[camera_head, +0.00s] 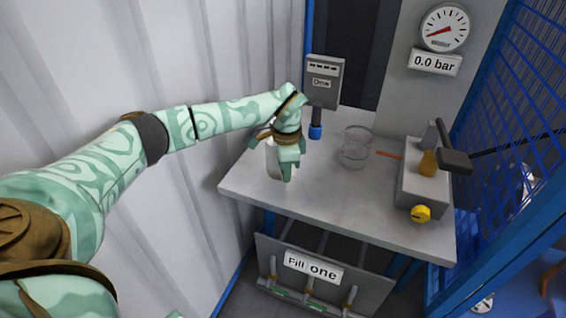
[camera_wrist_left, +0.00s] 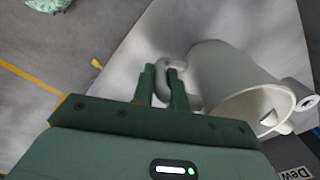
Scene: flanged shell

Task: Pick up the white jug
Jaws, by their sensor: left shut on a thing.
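The white jug (camera_head: 271,158) is at the left part of the grey table, mostly hidden behind my left gripper in the head view. In the left wrist view the jug (camera_wrist_left: 222,75) shows its round body, open mouth and looped handle (camera_wrist_left: 188,101). My left gripper (camera_head: 286,174) reaches down over the table beside the jug. In the left wrist view its two green fingers (camera_wrist_left: 163,85) are on either side of the handle, shut on it. I cannot tell whether the jug's base touches the table. My right gripper is not in view.
A clear glass vessel (camera_head: 356,146) stands mid-table. A "Dew" dispenser (camera_head: 323,83) with a blue-tipped nozzle is behind the jug. A grey block (camera_head: 420,190) with a yellow knob is at right, near blue mesh (camera_head: 515,90). The table's front (camera_head: 330,205) is clear.

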